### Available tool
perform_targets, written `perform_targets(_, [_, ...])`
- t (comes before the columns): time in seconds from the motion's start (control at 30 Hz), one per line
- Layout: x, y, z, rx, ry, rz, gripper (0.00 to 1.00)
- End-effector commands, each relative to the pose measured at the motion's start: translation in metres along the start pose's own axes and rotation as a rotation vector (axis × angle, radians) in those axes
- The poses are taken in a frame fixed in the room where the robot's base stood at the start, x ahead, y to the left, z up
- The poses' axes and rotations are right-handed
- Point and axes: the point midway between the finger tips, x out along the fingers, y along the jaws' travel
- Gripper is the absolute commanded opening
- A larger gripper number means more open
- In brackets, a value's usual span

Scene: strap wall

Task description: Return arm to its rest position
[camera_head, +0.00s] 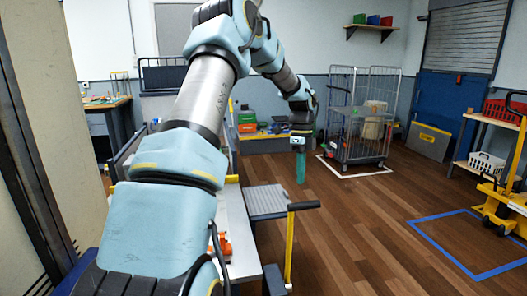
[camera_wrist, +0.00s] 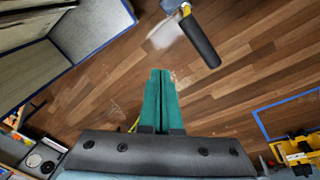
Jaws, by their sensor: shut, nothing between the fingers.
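My arm reaches forward from the lower left of the head view, bends at the top and hangs down at its far end. My gripper (camera_head: 301,180) points down there, with green fingers pressed together. In the wrist view the fingers of my gripper (camera_wrist: 161,74) lie side by side, shut and empty, above the wooden floor (camera_wrist: 240,85). Nothing touches the fingertips.
A black-handled yellow post (camera_head: 290,240) stands below and near my gripper, beside a grey ribbed platform (camera_head: 266,201). A wire cage trolley (camera_head: 345,120) stands behind to the right. A yellow pallet jack (camera_head: 505,200) is at far right. Floor between is clear.

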Motion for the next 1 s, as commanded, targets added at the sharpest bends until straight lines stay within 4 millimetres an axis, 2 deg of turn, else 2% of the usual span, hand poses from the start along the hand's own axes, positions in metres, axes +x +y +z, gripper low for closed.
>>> perform_targets(0.03, [-0.004,0.022,0.006,-0.142,-0.022,-0.018,0.0])
perform_targets(0.17, [-0.004,0.077,0.021,-0.554,-0.043,-0.084,0.0])
perform_targets(0.4, [0.004,0.192,0.043,-1.346,0.011,-0.234,0.0])
perform_targets(0.5, [0.011,0.234,0.045,-1.636,0.066,-0.287,0.0])
perform_targets(0.6, [0.018,0.266,0.044,-1.854,0.12,-0.325,0.0])
perform_targets(0.73, [0.025,0.288,0.042,-2.016,0.168,-0.349,0.0])
perform_targets(1.0, [0.026,0.294,0.042,-2.062,0.182,-0.353,0.0])
